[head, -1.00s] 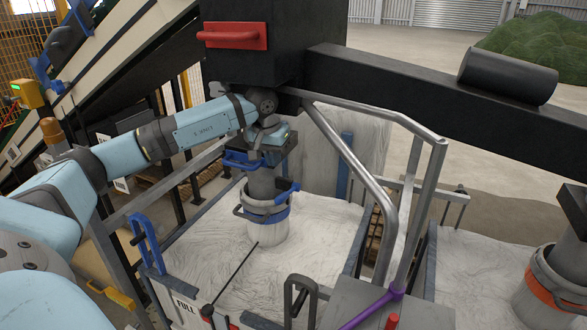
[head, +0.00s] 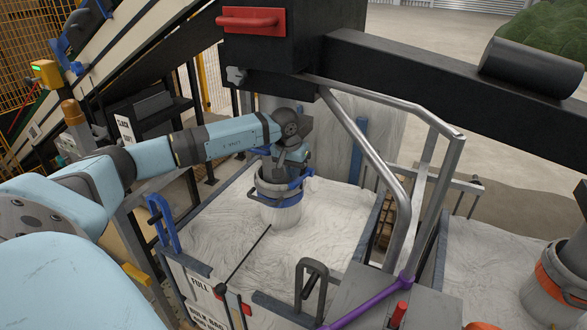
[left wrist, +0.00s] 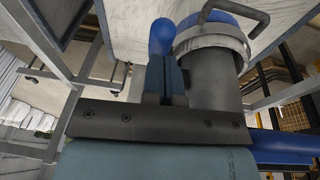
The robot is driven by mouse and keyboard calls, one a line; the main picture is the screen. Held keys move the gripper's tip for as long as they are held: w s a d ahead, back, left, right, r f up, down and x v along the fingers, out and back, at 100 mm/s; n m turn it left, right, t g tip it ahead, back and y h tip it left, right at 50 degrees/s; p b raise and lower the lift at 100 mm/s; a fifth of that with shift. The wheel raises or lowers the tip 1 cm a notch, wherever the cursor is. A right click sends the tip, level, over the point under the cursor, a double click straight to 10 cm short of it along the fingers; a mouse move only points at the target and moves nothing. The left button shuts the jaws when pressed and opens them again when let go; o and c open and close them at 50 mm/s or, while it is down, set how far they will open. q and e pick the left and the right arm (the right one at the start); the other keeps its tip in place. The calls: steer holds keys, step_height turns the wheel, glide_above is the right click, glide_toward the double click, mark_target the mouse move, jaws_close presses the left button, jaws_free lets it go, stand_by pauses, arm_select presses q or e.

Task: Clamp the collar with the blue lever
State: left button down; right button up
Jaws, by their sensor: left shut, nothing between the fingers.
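The collar (head: 284,201) is a blue band around the neck of the white bag (head: 282,215), under the grey spout. Its blue lever (head: 304,174) sticks out at the collar's upper right. My left gripper comes down beside the spout, just above the lever; its fingertips are hard to make out in the head view. In the left wrist view the gripper (left wrist: 166,62) is shut and empty. The rounded blue lever (left wrist: 162,36) lies just beyond the fingertips; I cannot tell if they touch. The collar (left wrist: 208,22) is to its right. My right gripper is out of view.
A grey tubular rail (head: 362,150) stands right of the spout. A black housing with a red handle (head: 250,20) hangs above. A second spout has an orange collar (head: 560,275) at far right. A blue handle (head: 163,222) stands on the frame at left.

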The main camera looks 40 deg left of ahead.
arm_select(q)
steer(key=shift+s+d+f+t+b, duration=0.1)
steer(key=shift+s+f+t+b, duration=0.25)
steer(key=shift+b, duration=0.55)
steer(key=shift+s+f+t+b, duration=0.1)
steer(key=shift+f+t+b, duration=0.15)
steer(key=shift+f+b, duration=0.45)
step_height(320, 180, down, 8)
steer(key=s+t+y+b, duration=0.1)
steer(key=t+b, duration=0.2)
steer(key=b, duration=1.1)
steer(key=shift+d, duration=0.2)
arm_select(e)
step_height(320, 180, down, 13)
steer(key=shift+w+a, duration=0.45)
arm_select(q)
steer(key=shift+s+r, duration=0.1)
steer(key=shift+s, duration=0.05)
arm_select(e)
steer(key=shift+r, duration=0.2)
